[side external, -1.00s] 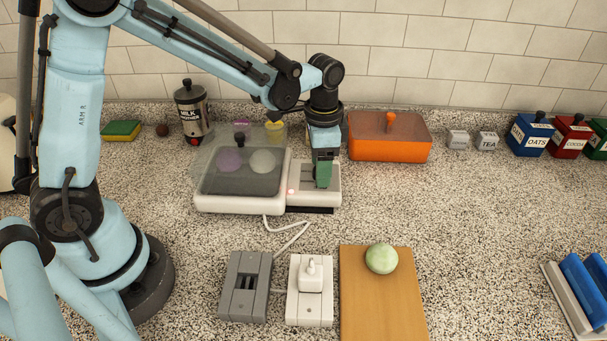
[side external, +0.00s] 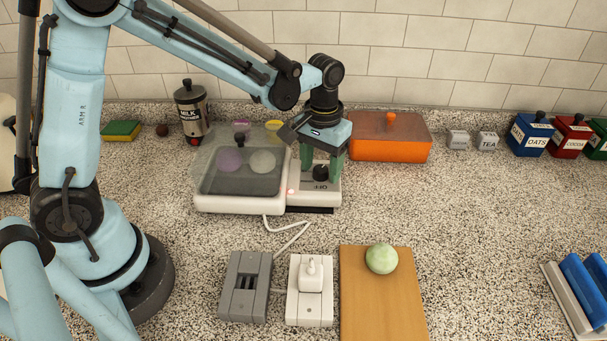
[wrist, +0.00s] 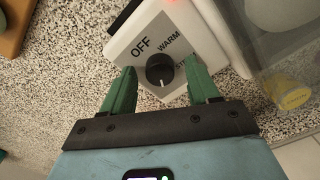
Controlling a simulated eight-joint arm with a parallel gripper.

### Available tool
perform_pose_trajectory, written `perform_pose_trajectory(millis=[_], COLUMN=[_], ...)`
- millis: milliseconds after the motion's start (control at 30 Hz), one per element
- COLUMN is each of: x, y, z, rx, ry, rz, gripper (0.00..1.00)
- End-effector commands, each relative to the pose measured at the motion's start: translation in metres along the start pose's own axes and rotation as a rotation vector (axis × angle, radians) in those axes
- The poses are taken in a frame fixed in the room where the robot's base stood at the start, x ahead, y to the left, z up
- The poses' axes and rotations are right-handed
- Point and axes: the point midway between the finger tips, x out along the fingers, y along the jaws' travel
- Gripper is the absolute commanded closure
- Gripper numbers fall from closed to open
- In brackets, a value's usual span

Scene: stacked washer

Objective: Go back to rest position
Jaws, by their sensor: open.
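My gripper (side external: 321,167) is open, with green fingers pointing down over the control panel of the white steamer. The black knob (side external: 320,172) stands between and below the fingertips. In the wrist view the knob (wrist: 160,70) shows between the two fingers with a gap on each side, and nothing is held. The panel (wrist: 150,38) reads OFF, WARM and a partly hidden label starting with ST. A white mark on the knob faces toward my gripper's palm. A red light glows on the panel's edge.
The steamer's clear-lidded basket (side external: 240,165) is just left of my gripper, and an orange lidded box (side external: 390,150) is close on its right. A milk frother can (side external: 191,112) stands behind. In front are a switch block (side external: 245,287), a plugged socket (side external: 311,300) and a wooden board (side external: 375,310).

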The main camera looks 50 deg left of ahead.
Motion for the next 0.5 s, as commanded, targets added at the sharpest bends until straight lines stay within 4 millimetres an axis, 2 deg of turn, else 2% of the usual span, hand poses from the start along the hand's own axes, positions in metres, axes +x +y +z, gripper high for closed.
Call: perform_pose_trajectory(millis=[200, 500], x=[0.0000, 0.0000], y=[0.0000, 0.0000], z=[0.0000, 0.0000], rx=[-0.084, -0.097], ry=[0.000, 0.000], rz=[0.000, 0.000], gripper=[0.40, 0.40])
